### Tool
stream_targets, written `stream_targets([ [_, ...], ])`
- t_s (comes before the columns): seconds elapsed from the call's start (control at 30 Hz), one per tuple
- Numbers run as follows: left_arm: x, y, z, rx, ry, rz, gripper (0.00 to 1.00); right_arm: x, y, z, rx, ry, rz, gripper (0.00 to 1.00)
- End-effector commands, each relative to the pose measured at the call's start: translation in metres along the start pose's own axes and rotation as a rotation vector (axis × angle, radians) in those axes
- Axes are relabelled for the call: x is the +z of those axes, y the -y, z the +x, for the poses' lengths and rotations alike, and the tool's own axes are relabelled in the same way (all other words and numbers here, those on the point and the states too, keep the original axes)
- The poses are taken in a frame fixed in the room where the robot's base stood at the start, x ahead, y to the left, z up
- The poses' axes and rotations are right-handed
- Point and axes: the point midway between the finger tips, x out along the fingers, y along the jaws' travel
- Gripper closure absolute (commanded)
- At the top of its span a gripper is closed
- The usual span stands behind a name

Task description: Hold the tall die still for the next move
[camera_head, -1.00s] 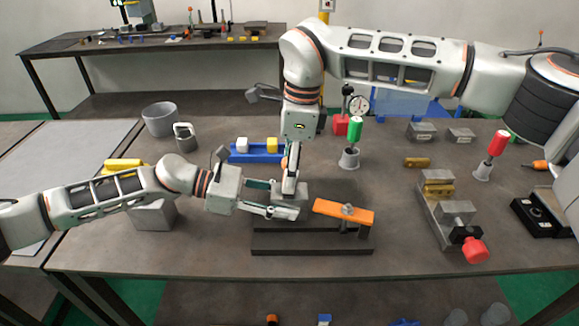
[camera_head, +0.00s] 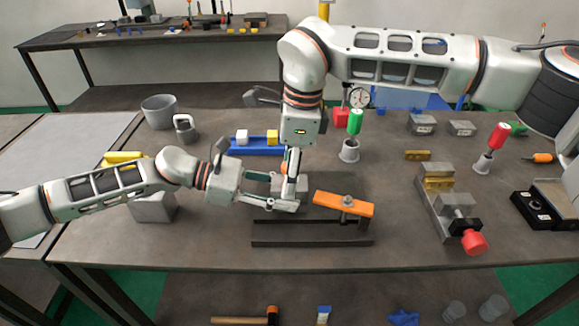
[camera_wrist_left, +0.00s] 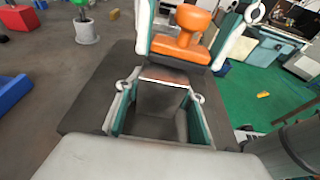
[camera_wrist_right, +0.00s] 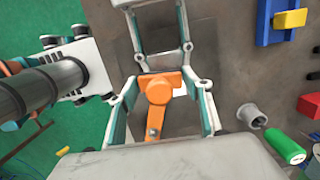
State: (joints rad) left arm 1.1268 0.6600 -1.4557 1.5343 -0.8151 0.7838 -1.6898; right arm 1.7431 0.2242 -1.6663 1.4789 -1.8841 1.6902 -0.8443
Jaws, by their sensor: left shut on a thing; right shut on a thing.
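My left gripper (camera_head: 284,200) reaches in from the left, low over the dark fixture plate (camera_head: 335,186). In the left wrist view its fingers are shut on a dark grey block (camera_wrist_left: 163,103). My right gripper (camera_head: 291,192) points down just beside it. In the right wrist view it is shut around an orange piece with a round knob (camera_wrist_right: 158,90), which also shows in the left wrist view (camera_wrist_left: 194,18). I cannot tell for sure which held piece is the tall die. An orange clamp bar (camera_head: 335,202) with a bolt lies to the right. The grippers hide the contacts.
A blue tray (camera_head: 257,151) with a white and a yellow cube is behind. A green-handled tool (camera_head: 355,121) stands in a grey cup. A vise with a red knob (camera_head: 474,242) is at right. The table's front strip is clear.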

Motion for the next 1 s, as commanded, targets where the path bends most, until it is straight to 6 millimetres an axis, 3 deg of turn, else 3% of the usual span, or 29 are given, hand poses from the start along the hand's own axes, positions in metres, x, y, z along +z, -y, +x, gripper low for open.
stream_targets([
  [0.03,-0.007,0.002,0.001,-0.003,-0.009,-0.005,0.88,0.000,-0.003,0.000,0.000,0.000,-0.001,0.68],
  [0.37,-0.007,0.003,0.001,-0.004,-0.008,-0.005,0.88,0.000,-0.007,0.003,0.001,0.000,0.001,0.68],
  [0.8,-0.007,0.003,0.001,-0.005,-0.008,-0.005,0.88,-0.002,0.027,0.007,0.000,-0.002,0.002,0.71],
  [1.0,-0.007,0.003,0.001,-0.006,-0.008,-0.005,0.88,-0.002,0.033,0.009,0.001,-0.003,0.001,0.72],
])
